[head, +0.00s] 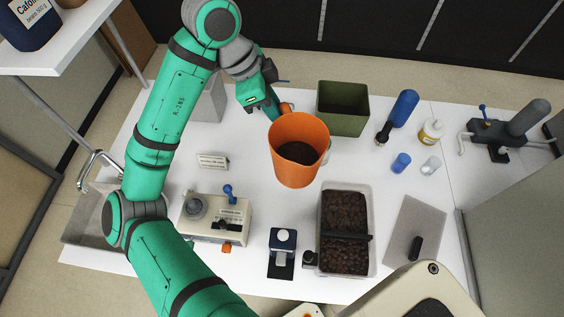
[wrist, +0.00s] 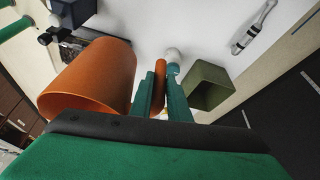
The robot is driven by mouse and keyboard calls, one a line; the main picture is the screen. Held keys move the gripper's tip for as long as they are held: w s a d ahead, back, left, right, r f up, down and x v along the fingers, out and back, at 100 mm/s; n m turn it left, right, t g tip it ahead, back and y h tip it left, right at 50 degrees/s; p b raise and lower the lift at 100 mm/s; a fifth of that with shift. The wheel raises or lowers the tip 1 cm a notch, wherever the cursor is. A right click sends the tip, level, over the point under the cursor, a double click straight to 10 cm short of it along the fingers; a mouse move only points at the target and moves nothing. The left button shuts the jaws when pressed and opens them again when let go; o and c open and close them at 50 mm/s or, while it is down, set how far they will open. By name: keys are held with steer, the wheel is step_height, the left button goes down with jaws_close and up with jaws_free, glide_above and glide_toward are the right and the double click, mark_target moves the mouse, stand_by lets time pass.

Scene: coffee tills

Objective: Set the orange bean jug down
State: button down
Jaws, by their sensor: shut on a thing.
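The orange bean jug (head: 299,170) is in the middle of the head view, with dark beans inside. It looks about upright there. My gripper (head: 279,114) is at its far upper left side, shut on the jug's handle. In the wrist view the jug (wrist: 95,80) fills the left part, and my gripper's fingers (wrist: 160,98) close around its orange handle. The jug's underside is hidden, so I cannot tell whether it touches the white table (head: 160,166).
A green square bin (head: 343,122) stands just behind the jug to the right. A clear tub of beans (head: 345,262) is in front. A small grinder-like machine (head: 215,217) and a sign card (head: 212,161) are to the left.

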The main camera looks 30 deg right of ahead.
step_height(320, 180, down, 8)
steer(key=r, duration=0.1)
steer(key=shift+w+d+f, duration=0.8)
steer(key=shift+w+f, duration=1.4)
steer(key=shift+f, duration=0.1)
steer(key=shift+w+d+f, duration=0.8)
steer(key=shift+w+f, duration=1.35)
steer(key=shift+f, duration=0.1)
steer(key=shift+w+d+f, duration=0.8)
steer(key=shift+w+f, duration=1.4)
steer(key=shift+f, duration=0.2)
steer(key=c, duration=1.7)
jaws_free()
steer(key=shift+o, duration=0.2)
steer(key=v, duration=1.2)
